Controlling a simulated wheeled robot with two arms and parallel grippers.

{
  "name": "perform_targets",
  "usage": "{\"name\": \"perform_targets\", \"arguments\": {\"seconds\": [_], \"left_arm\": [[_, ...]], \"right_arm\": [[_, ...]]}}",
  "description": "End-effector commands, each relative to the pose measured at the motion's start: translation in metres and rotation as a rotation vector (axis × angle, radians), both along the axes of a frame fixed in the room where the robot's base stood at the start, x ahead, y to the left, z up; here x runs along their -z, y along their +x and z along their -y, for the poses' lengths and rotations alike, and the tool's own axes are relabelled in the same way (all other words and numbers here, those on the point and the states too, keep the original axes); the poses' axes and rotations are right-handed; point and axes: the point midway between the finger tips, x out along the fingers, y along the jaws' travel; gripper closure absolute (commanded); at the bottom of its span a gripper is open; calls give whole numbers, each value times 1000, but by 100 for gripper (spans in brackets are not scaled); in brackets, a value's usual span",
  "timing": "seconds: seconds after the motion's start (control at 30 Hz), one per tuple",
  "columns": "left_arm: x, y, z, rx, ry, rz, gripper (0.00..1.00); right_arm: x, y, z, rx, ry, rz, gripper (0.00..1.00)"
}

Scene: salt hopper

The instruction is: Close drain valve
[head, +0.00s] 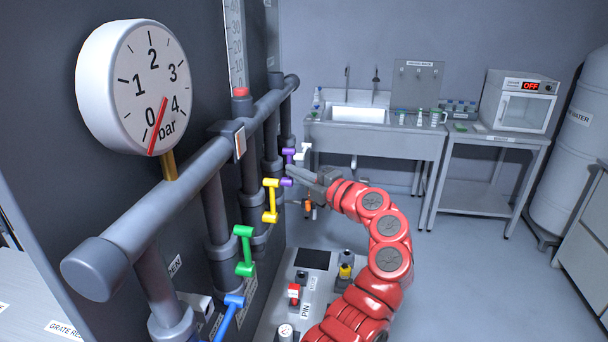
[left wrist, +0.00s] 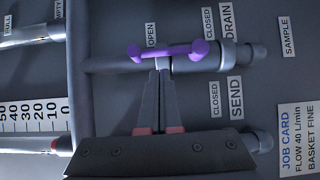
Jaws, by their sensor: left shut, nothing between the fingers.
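A purple valve handle (left wrist: 178,52) lies across the upper middle of the left wrist view. A DRAIN label (left wrist: 228,22) and an OPEN label (left wrist: 151,34) are beside it. In the head view the purple handle (head: 289,153) is at the far end of the row of coloured handles. My left gripper (head: 291,171) is at that handle. Its fingers (left wrist: 163,66) are shut and empty, with the tips at the purple bar's edge; I cannot tell if they touch. The gripper partly hides the handle in the head view. My right gripper is not in view.
Yellow (head: 270,200), green (head: 245,250) and blue (head: 230,315) handles stand nearer along the pipe. A white handle (head: 304,150) is just beyond. A pressure gauge (head: 140,90) sits above. A sink bench (head: 375,140) is at the back. The floor to the right is clear.

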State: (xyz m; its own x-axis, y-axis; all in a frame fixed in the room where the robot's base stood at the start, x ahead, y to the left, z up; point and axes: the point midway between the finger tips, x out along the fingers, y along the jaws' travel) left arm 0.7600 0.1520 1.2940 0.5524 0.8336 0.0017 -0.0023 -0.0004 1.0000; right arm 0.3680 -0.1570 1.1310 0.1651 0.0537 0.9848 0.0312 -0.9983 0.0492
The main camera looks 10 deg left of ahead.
Motion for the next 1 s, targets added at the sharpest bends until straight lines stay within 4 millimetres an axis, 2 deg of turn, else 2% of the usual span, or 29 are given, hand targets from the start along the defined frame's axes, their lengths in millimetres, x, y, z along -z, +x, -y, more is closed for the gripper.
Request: {"name": "perform_targets", "arguments": {"seconds": [0.2, 0.6, 1.0], "left_arm": [[1, 13, -2, 1, 0, -4, 100], [2, 14, -3, 1, -1, -3, 100], [-1, 16, -11, -1, -2, -67, 100]], "right_arm": [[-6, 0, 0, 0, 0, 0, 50], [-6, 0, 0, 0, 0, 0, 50], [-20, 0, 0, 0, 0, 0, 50]]}}
